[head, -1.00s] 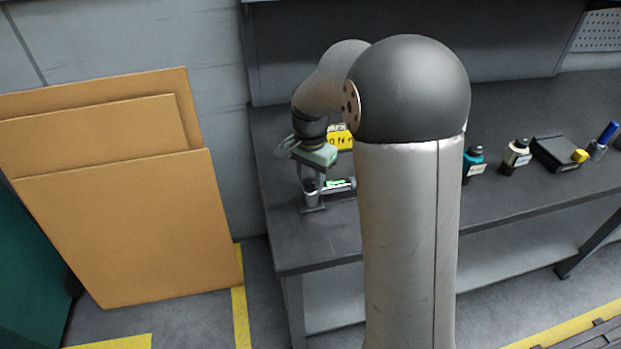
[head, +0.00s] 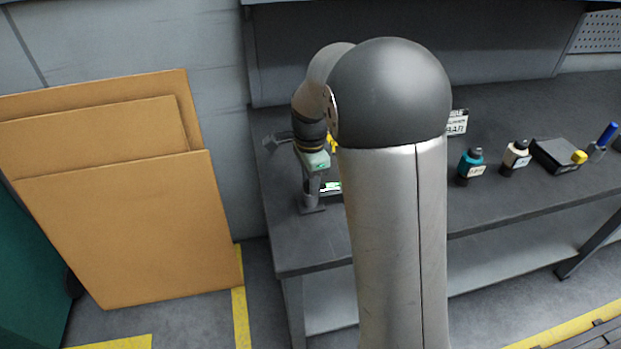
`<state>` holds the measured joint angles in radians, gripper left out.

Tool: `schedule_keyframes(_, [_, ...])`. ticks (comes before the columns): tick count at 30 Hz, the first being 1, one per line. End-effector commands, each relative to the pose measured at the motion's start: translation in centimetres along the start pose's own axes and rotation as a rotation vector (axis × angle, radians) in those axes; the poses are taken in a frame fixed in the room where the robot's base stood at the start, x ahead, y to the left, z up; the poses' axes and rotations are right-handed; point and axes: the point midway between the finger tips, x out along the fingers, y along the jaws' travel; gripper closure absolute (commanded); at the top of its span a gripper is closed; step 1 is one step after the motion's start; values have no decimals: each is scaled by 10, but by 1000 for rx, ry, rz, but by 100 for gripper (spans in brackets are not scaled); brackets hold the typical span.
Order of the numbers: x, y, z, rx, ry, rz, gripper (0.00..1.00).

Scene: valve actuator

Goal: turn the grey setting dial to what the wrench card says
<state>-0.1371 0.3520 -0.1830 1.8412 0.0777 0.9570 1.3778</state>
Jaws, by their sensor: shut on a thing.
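My gripper (head: 312,178) is at the left end of the dark bench, pointing down at a small grey device on a stand (head: 312,208). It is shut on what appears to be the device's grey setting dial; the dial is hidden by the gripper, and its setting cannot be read. A small lit green-white display (head: 331,187) shows just right of the gripper. A yellow card (head: 333,144) stands behind, almost wholly covered by my arm, so its text is unreadable. A white card (head: 457,123) with "BAR" on it shows partly to the right of my arm.
A teal bottle (head: 470,166), a cream bottle (head: 516,157), a dark box (head: 556,154) and a blue-capped item (head: 605,138) stand on the bench (head: 520,195) at right. A grey object (head: 276,139) lies left of my arm. Brown boards (head: 125,230) lean on the wall.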

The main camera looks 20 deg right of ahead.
Motion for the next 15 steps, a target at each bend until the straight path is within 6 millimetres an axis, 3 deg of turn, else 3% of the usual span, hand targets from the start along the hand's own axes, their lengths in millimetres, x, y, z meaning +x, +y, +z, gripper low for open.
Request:
schedule_keyframes(12, [-1,-1,0,6,0,-3,89])
schedule_keyframes(13, [-1,-1,0,5,0,-3,57])
schedule_keyframes(15, [-1,-1,0,5,0,-3,44])
